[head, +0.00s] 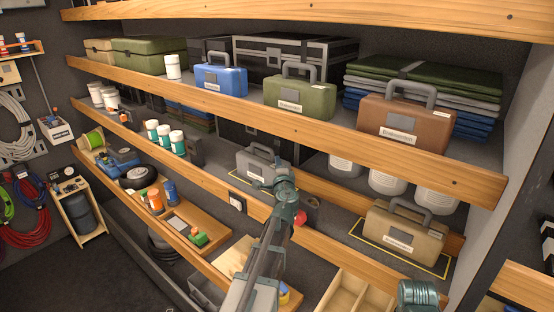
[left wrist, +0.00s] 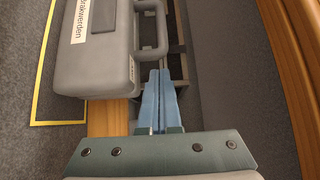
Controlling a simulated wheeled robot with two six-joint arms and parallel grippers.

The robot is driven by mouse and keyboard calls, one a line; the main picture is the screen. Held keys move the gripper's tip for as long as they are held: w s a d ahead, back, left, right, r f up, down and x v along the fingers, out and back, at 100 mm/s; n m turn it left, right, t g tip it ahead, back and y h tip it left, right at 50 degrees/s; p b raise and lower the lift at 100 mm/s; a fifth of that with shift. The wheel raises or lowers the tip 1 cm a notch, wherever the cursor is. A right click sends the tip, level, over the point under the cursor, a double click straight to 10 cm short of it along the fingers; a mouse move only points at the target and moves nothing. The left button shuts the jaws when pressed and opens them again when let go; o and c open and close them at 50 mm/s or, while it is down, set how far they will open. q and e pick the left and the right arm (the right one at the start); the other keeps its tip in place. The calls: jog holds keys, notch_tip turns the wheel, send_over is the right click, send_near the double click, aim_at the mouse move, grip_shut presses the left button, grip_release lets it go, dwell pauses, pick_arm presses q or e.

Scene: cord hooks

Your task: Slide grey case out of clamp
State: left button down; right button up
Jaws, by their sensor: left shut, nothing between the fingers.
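The grey case (head: 258,163) stands on the middle shelf, within a yellow outline, partly hidden by my left arm. In the left wrist view the case (left wrist: 98,55) lies at upper left, with a white label and a grey handle (left wrist: 153,30) on its right side. My left gripper (left wrist: 160,73) is shut and empty, its blue fingertips close to the handle's lower end; I cannot tell whether they touch. In the head view the left gripper (head: 281,168) is at the case's right. A dark frame (left wrist: 178,65) shows beyond the fingers; I cannot tell whether it is the clamp.
A tan case (head: 402,232) stands at right in another yellow outline. Blue (head: 220,79), green (head: 300,96) and brown (head: 400,118) cases stand on the shelf above. Wooden shelf edges (head: 340,142) run across the front. A wooden divided box (head: 345,295) is below.

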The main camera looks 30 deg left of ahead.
pick_arm(q)
jog(key=v, duration=1)
